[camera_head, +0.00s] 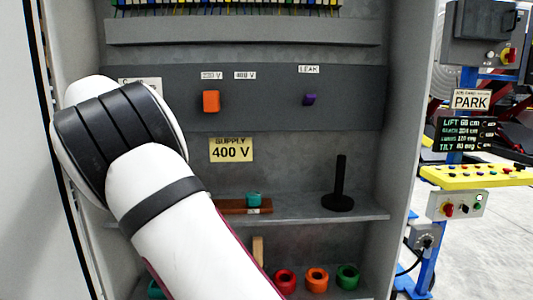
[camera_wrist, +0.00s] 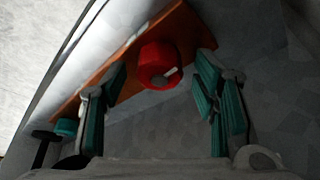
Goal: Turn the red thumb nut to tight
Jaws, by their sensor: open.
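In the wrist view a red thumb nut (camera_wrist: 157,62) with a pale mark on its face sits against a brown-orange bar (camera_wrist: 178,27). My gripper (camera_wrist: 159,76) is open, with its teal-padded fingers apart on the left and right of the nut. I see clear gaps between the fingers and the nut; I cannot tell the depth between them. In the head view my arm hides the gripper, and the nut in the wrist view cannot be made out for certain there.
In the head view a shelf holds a brown block (camera_head: 230,205) with a teal piece (camera_head: 253,199) and a black post (camera_head: 340,185). Red (camera_head: 285,281), orange (camera_head: 317,280) and green (camera_head: 347,276) rings stand below. The cabinet's right wall (camera_head: 409,120) bounds the space.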

